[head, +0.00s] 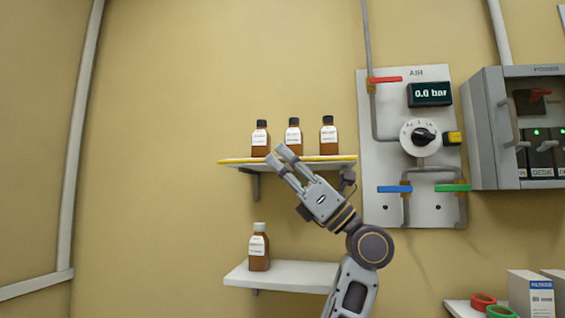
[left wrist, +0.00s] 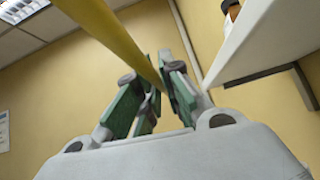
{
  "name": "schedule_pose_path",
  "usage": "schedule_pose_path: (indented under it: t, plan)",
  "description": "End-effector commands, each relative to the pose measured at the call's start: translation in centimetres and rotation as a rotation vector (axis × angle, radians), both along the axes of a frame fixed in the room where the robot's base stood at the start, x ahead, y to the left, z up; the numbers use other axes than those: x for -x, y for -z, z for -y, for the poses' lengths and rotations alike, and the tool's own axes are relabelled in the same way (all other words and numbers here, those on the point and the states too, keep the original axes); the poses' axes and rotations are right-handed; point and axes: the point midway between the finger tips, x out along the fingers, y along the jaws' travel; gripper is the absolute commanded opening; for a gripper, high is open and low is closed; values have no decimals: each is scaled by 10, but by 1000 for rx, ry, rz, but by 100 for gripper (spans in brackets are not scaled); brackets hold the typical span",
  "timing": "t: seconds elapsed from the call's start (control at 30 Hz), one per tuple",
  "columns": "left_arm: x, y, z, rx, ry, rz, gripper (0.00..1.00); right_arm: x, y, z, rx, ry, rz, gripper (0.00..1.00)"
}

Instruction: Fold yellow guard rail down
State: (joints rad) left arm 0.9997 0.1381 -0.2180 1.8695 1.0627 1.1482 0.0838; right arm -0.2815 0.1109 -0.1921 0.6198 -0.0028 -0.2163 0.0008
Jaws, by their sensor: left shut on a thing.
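The yellow guard rail (head: 230,161) runs along the front edge of the upper shelf (head: 245,168), at about the level of the bottle bases. My left gripper (head: 276,154) reaches up from the lower right and covers part of the rail. In the left wrist view, the yellow rail (left wrist: 108,32) comes down from the upper left and ends between the green-padded fingers of my left gripper (left wrist: 163,82), which are shut on it. My right gripper is in neither view.
Several brown bottles with dark caps (head: 327,135) stand on the upper shelf, close behind my fingers. Another brown bottle (head: 259,250) stands on the lower shelf (head: 300,275). The air panel (head: 435,85) and a grey cabinet (head: 482,120) are to the right. The wall left of the shelves is clear.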

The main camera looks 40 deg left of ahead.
Motion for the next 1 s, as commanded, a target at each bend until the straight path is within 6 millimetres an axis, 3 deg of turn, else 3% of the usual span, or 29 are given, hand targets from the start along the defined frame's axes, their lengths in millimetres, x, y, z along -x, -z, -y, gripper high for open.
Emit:
schedule_pose_path:
  t: [0.37, 1.0]
  plan:
    - [0, -7, 1, 53, 4, -95, 0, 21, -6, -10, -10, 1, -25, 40]
    - [0, -17, 0, 133, 3, -243, 0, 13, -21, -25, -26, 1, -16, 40]
